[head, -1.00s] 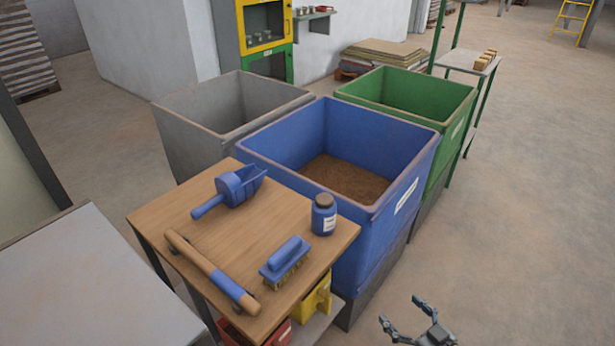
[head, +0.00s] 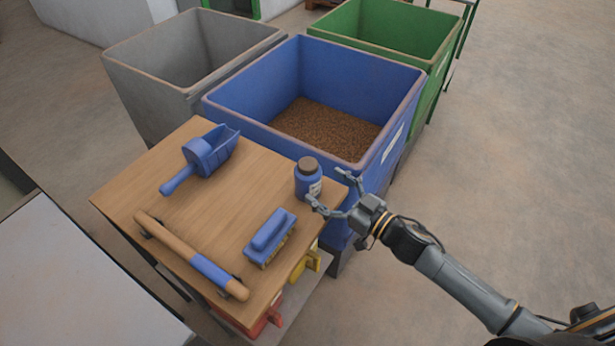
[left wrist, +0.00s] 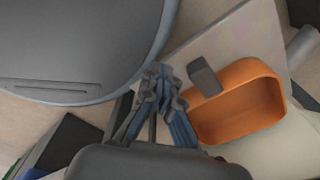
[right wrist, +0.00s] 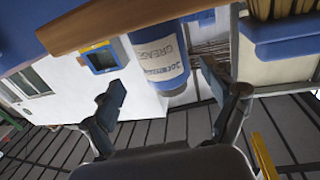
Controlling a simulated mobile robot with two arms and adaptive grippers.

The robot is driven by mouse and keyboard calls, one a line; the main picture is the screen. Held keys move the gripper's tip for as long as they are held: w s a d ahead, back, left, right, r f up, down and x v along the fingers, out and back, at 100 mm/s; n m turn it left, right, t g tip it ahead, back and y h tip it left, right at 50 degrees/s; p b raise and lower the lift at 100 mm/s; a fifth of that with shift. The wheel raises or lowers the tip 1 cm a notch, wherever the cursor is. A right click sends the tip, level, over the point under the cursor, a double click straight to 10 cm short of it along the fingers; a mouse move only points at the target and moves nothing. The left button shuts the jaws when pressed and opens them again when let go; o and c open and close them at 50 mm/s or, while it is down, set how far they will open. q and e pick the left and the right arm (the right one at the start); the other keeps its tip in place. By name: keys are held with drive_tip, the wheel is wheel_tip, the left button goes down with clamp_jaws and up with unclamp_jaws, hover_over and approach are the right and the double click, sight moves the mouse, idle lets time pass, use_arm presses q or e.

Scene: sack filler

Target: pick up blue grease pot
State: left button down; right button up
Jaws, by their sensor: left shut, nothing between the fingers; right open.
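The blue grease pot (head: 308,180) with a brown lid stands upright at the right corner of the wooden table (head: 230,210). My left gripper (left wrist: 158,88) is shut and empty, seen only in the left wrist view.
A blue bin (head: 240,120) of brown grain stands right behind the pot. An orange container (left wrist: 235,100) shows near my left gripper. Open floor lies to the right.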

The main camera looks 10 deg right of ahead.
sight(308, 177)
drive_tip(key=p+x, duration=0.1)
drive_tip(key=x, duration=0.4)
drive_tip(key=shift+a+f, duration=0.1)
drive_tip(key=shift+a, duration=0.3)
drive_tip(key=c, duration=1.3)
drive_tip(key=shift+c, duration=1.1)
